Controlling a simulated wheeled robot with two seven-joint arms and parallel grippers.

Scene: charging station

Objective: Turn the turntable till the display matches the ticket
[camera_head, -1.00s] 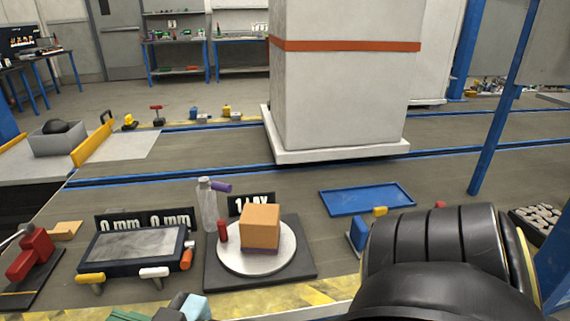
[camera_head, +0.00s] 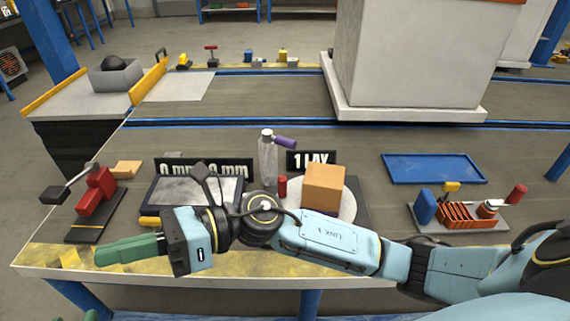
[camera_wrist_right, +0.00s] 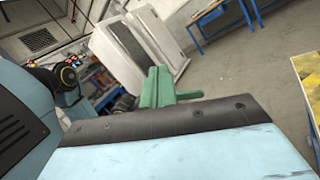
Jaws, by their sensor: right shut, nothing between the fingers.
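The turntable, a white disc (camera_head: 347,208) on a dark square base (camera_head: 363,222), is partly hidden behind my right arm. An orange box (camera_head: 324,186) sits on the disc, and a small red cylinder (camera_head: 282,187) stands at its left. A black display reading "1 LAY" (camera_head: 309,160) stands behind. Another black display reading "0 mm 0 mm" (camera_head: 205,168) stands behind a grey-topped pad (camera_head: 170,194). I cannot tell which thing is the ticket. My right gripper (camera_head: 128,251) is shut and empty over the table's front-left edge, left of the turntable; its green fingers show in the right wrist view (camera_wrist_right: 160,90).
A clear bottle (camera_head: 266,160) with a purple part stands behind the turntable. A red lever device (camera_head: 92,194) is at left. A blue tray (camera_head: 433,168) and an orange rack (camera_head: 467,215) are at right. My right arm spans the table's front.

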